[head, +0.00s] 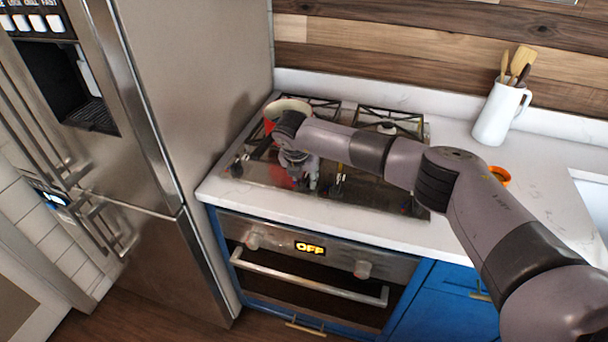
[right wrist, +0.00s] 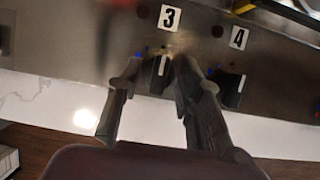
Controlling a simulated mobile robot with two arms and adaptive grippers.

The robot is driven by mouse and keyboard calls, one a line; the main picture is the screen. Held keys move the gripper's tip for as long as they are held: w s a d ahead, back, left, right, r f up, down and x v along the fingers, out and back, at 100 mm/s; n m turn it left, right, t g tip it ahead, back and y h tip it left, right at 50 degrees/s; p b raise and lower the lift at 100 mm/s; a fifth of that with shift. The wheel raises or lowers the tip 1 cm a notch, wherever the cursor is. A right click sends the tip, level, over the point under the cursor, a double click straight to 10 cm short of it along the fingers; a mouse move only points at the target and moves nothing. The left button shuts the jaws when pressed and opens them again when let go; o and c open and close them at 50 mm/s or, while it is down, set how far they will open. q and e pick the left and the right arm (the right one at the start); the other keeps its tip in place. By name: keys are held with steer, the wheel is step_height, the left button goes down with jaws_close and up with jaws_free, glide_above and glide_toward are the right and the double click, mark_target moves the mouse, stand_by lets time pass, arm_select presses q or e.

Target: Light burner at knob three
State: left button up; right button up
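Knob three (right wrist: 158,75) is a dark knob with a white line, below the "3" label (right wrist: 169,18) on the steel cooktop panel in the right wrist view. My right gripper (right wrist: 160,68) has its fingers apart, one on each side of this knob; whether they touch it I cannot tell. In the head view my right gripper (head: 298,178) points down at the front of the cooktop (head: 262,172) and hides the knob. I see no flame on the visible burners. My left gripper is not in view.
Knob four (right wrist: 232,92) stands close to the right finger. A red pot (head: 270,124) sits at the cooktop's back left, partly behind my arm. A white utensil jug (head: 497,115) and an orange bowl (head: 500,174) stand right. The fridge (head: 190,90) walls the left side; the oven display (head: 310,248) reads OFF.

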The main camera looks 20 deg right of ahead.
steer(key=shift+c, duration=0.3)
jaws_close()
stand_by(0.3)
